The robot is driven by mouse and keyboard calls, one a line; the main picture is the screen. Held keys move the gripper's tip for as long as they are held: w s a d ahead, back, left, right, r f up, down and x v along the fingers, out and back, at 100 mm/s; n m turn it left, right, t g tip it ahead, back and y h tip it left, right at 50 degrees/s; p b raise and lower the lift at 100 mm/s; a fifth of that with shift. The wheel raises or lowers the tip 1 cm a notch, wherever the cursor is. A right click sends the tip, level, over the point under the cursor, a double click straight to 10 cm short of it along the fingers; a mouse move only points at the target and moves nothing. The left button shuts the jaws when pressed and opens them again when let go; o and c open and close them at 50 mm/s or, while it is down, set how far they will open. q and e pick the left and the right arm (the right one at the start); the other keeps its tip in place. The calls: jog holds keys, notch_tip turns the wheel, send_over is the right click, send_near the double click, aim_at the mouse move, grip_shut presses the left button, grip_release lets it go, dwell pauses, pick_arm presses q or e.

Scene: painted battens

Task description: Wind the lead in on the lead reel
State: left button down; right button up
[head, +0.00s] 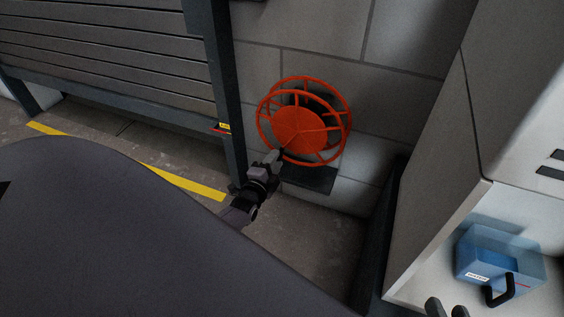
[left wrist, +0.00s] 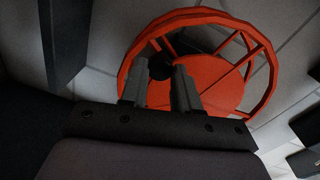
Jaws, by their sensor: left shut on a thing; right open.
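The lead reel (head: 300,128) is an orange-red spoked wheel with a solid centre disc, mounted low on the block wall. It also shows in the left wrist view (left wrist: 216,92). My left gripper (head: 282,156) is at the lower left of the reel's face. In the left wrist view, its two fingers (left wrist: 160,85) are on either side of a small dark knob (left wrist: 160,67) in front of the disc, and they are shut on it. I cannot make out the lead. My right gripper (head: 446,309) shows only its fingertips at the bottom edge, apart and empty.
A slatted grey shutter or bench with a dark post (head: 218,90) stands left of the reel. Yellow tape (head: 185,182) marks the floor.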

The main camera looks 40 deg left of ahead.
pick_arm(q)
jog(key=a+r+m+p, duration=0.1)
jog(key=m, duration=0.1)
jog(key=s+a+r+m+p, duration=0.1)
jog(key=a+r+m, duration=0.1)
jog(key=m, duration=0.1)
jog(key=shift+a, duration=0.1)
pick_arm(e)
jog(key=shift+s+d+n+h, duration=0.15)
jog(key=shift+s+d+h, duration=0.15)
jog(key=shift+d, duration=0.25)
jog(key=shift+s+d+n+h, duration=0.15)
jog(key=shift+s+d+h, duration=0.05)
jog(key=shift+d+h, duration=0.25)
pick_arm(q)
jog(key=c, duration=1)
grip_release()
jog(key=shift+o, duration=0.9)
pick_arm(e)
jog(key=shift+w+r, duration=0.15)
pick_arm(q)
jog(key=shift+r, duration=0.1)
